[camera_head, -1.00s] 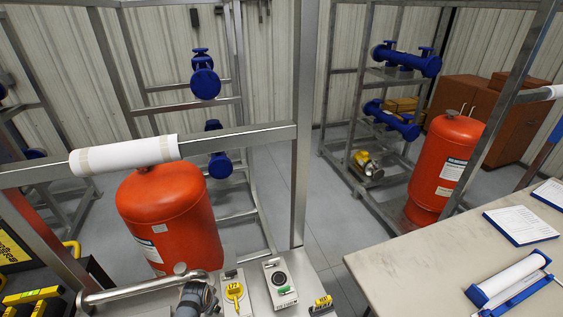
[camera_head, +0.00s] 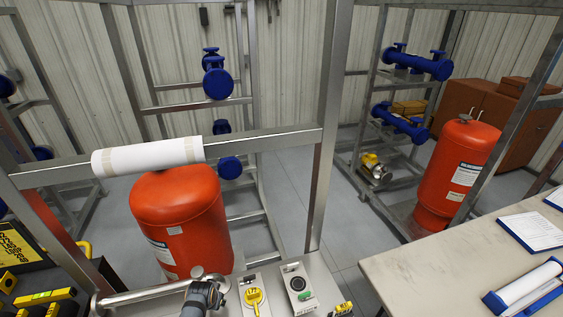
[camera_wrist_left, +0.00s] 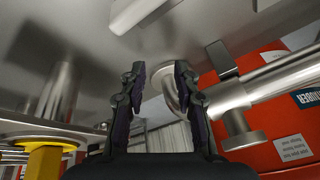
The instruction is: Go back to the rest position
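My left gripper (camera_wrist_left: 160,76) shows in the left wrist view with its two dark fingers apart and nothing between them. A steel pipe (camera_wrist_left: 275,80) runs close on its right, with a round metal end behind the fingertips. Whether the fingers touch metal cannot be told. In the head view a dark grey jointed part (camera_head: 205,297), probably of my left arm, shows at the bottom edge beside the steel pipe (camera_head: 150,294); no gripper fingers can be made out there. My right gripper is in neither current view.
A red tank (camera_head: 182,215) stands behind the steel frame (camera_head: 260,141), which carries a white roll (camera_head: 147,157). A yellow-handled valve (camera_head: 254,297) and a switch box (camera_head: 298,284) sit at the front. A table (camera_head: 440,270) with clipboards is at right; grey floor (camera_head: 340,215) lies between.

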